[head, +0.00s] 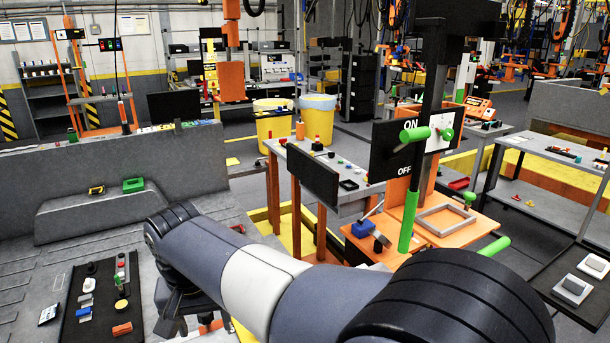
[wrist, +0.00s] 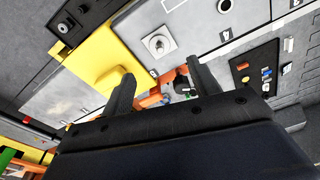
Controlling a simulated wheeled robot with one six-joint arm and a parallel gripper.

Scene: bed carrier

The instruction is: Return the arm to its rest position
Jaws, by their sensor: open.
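My arm (head: 265,285) stretches across the lower middle of the head view, over the grey bed surface. In the head view my gripper is mostly hidden behind the arm. In the wrist view my gripper (wrist: 160,85) shows two dark fingers spread apart, with nothing held between them. Beyond the fingers lie the grey panel with a round knob (wrist: 159,43) and a yellow block (wrist: 100,62), apart from the fingers as far as I can tell.
A black mat (head: 72,325) with small parts lies at the lower left. An orange stand (head: 470,238) with an ON/OFF panel (head: 395,150) and green handles is right of my arm. A dark panel (head: 312,175) stands near a white table. Yellow bins (head: 318,118) stand behind.

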